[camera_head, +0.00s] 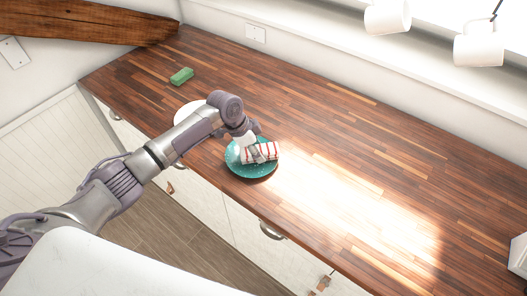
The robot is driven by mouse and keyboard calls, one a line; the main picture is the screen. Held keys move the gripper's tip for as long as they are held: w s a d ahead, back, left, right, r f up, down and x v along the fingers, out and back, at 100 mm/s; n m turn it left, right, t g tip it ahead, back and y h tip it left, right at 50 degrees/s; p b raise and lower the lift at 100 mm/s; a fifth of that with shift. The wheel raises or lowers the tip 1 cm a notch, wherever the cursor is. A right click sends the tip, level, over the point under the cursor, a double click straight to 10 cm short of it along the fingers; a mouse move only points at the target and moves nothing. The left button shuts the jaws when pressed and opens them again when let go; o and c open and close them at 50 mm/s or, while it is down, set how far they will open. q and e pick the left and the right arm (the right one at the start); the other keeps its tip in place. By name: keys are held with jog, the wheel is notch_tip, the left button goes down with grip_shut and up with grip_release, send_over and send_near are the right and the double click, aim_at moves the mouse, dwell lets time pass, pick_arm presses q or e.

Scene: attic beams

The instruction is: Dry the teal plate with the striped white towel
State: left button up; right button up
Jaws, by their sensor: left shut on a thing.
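The teal plate (249,171) lies on the wooden counter near its front edge. The white towel with red stripes (265,151) is bunched over the upper part of the plate. My left gripper (255,153) reaches down over the plate and is shut on the towel, holding it at the plate's surface. The wrist and fingers hide part of the towel and the plate's upper left rim. My right gripper is not in view.
A white plate (188,114) lies left of the teal plate, partly behind my left arm. A green sponge (181,76) lies farther back. White mugs (387,16) hang at the top right. A white object (518,256) stands at the right edge.

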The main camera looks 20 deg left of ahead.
pick_arm(q)
jog(key=shift+a+f, duration=0.1)
jog(key=shift+a, duration=0.65)
jog(key=shift+d, duration=0.15)
jog(key=shift+w+d, duration=0.4)
jog(key=shift+d, duration=0.5)
jog(key=shift+w+d, duration=0.35)
jog(key=shift+d, duration=0.5)
jog(key=shift+a, duration=0.1)
notch_tip(320, 180, up, 6)
jog(key=p, duration=0.4)
jog(key=shift+f+p, duration=0.25)
jog(key=shift+p, duration=0.1)
jog(key=shift+f, duration=0.1)
